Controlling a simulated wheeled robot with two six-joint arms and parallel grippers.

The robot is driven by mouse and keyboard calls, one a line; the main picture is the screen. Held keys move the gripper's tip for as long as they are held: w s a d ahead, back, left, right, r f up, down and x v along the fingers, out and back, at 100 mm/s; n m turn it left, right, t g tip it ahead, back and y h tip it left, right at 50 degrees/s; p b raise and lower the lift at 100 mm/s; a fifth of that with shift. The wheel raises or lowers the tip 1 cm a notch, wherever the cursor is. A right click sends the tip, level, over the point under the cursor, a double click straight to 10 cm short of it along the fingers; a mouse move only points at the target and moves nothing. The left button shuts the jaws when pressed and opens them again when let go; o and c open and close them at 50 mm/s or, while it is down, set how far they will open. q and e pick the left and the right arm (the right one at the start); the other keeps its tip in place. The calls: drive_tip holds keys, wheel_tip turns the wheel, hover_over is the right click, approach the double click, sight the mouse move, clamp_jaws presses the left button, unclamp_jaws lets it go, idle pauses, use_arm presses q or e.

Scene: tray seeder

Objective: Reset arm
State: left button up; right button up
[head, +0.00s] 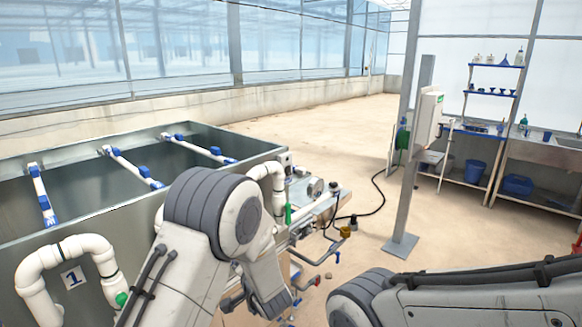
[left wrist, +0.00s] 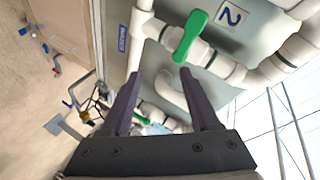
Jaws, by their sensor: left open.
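My left arm (head: 215,225) rises from the bottom of the head view and bends downward in front of the tank; its gripper cannot be made out clearly there. In the left wrist view my left gripper (left wrist: 160,76) is open, its two dark fingers apart with nothing between them. Past the fingertips are white pipes and a green valve handle (left wrist: 190,36), which look apart from the fingers. My right arm (head: 470,292) crosses the lower right of the head view; its gripper is out of view.
A grey tank (head: 215,141) with blue-and-white pipes stands at left. Its white pipe (head: 62,251) near label 1 is close to my left arm. Valves and small parts (head: 325,255) lie beyond the arm. A grey post (head: 408,165) stands at right; the floor (head: 330,125) behind is open.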

use_arm(q)
drive_tip(key=s+a+r+n+g+h, duration=0.1)
drive_tip(key=s+a+n+g+h, duration=0.25)
drive_tip(key=s, duration=0.95)
drive_tip(key=s+n+g+h, duration=0.35)
drive_tip(key=s+g, duration=0.25)
drive_tip(key=s, duration=0.7)
drive_tip(key=s+d+r+m+g, duration=0.1)
drive_tip(key=s+d+r+m, duration=0.2)
drive_tip(key=s+d, duration=0.3)
drive_tip(key=s+d+r+m+g+h, duration=0.1)
drive_tip(key=s+d+r+m, duration=0.2)
drive_tip(key=s+d+m, duration=0.2)
drive_tip(key=s+d, duration=0.1)
drive_tip(key=d, duration=0.2)
drive_tip(key=shift+s+g, duration=0.35)
drive_tip(key=shift+s, duration=0.05)
